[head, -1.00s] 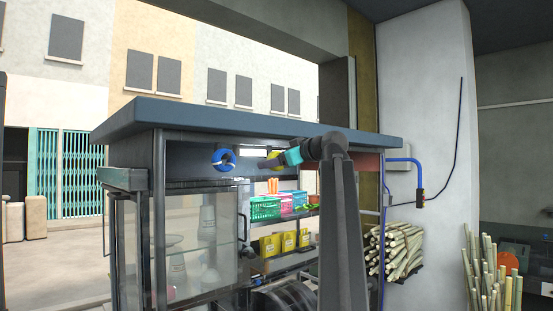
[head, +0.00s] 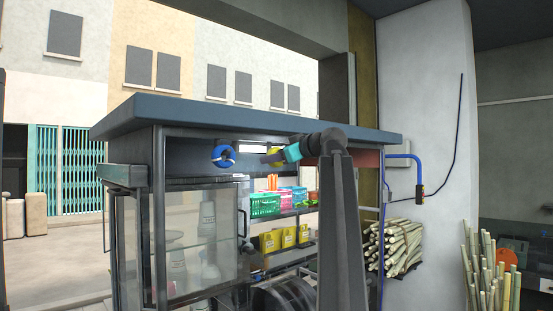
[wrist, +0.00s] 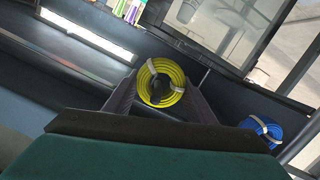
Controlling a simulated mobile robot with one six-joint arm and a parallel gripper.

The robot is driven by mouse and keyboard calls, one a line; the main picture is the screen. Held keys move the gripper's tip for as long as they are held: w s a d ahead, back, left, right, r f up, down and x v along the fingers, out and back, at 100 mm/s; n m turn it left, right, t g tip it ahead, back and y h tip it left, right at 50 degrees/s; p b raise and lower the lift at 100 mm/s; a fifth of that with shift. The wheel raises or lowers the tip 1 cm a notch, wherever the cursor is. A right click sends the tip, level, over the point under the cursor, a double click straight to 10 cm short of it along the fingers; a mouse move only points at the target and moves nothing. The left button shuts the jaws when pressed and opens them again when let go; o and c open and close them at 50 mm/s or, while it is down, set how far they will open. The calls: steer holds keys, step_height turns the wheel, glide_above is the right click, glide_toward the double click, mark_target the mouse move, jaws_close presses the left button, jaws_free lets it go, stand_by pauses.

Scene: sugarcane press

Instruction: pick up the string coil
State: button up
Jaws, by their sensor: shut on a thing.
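A yellow string coil (wrist: 165,66) with white ties sits between the two dark fingers of my gripper (wrist: 159,82) in the wrist view. The fingers touch it from both sides. In the head view the coil (head: 274,153) shows as a small yellow patch under the stall roof, partly hidden by my gripper (head: 266,159). I cannot tell whether it still hangs on its support. A blue coil (head: 224,148) with white ties hangs to its left. It also shows at the right in the wrist view (wrist: 262,122).
The stall roof (head: 250,118) runs just above my gripper. Below are a green basket (head: 265,204), pink containers and yellow packs (head: 270,242) on shelves. A glass cabinet (head: 200,245) stands at the left. Sugarcane bundles (head: 398,248) lie at the right.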

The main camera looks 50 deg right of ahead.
steer(key=shift+r, duration=0.15)
steer(key=shift+r+b, duration=0.55)
steer(key=shift+b, duration=0.15)
steer(key=s+a+p, duration=0.2)
steer(key=s, duration=1.6)
steer(key=shift+p, duration=0.35)
steer(key=shift+a, duration=0.1)
